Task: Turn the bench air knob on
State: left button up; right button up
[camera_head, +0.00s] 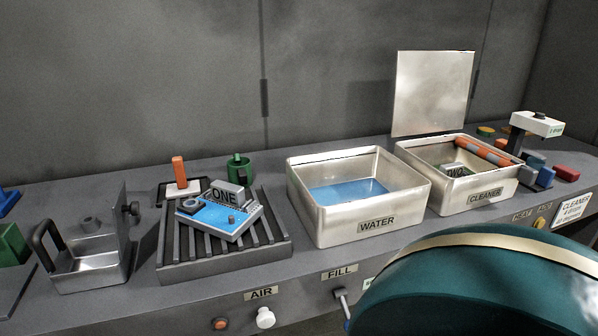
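The bench air knob (265,318) is a white round knob low on the bench's front face. It sits just below the AIR label (261,293), near the bottom edge of the head view. An orange round button or lamp (219,324) is to its left. I cannot tell from its shape which way the knob is turned. Neither of my grippers is in view, and nothing touches the knob.
Right of the knob, a FILL lever (342,301) sticks out. Above are a slatted rack (180,272) holding a blue board and a ONE block, a WATER tank (330,230) and an open CLEANER tank (440,202). A metal holder (95,275) stands left. The lower right is blocked.

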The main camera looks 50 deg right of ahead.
aim_at(265, 319)
jog(key=i+j, duration=0.15)
jog(key=j, duration=0.2)
jog(key=i+j, duration=0.15)
jog(key=j, duration=0.2)
jog(key=i+j+z, duration=0.1)
jog(key=j, duration=0.25)
jog(key=i+j, duration=0.2)
jog(key=j, duration=0.2)
jog(key=i+j, duration=0.1)
jog(key=j, duration=0.25)
jog(key=j+z, duration=0.1)
jog(key=z, duration=2.35)
jog(key=i+j, duration=0.05)
jog(key=j, duration=0.05)
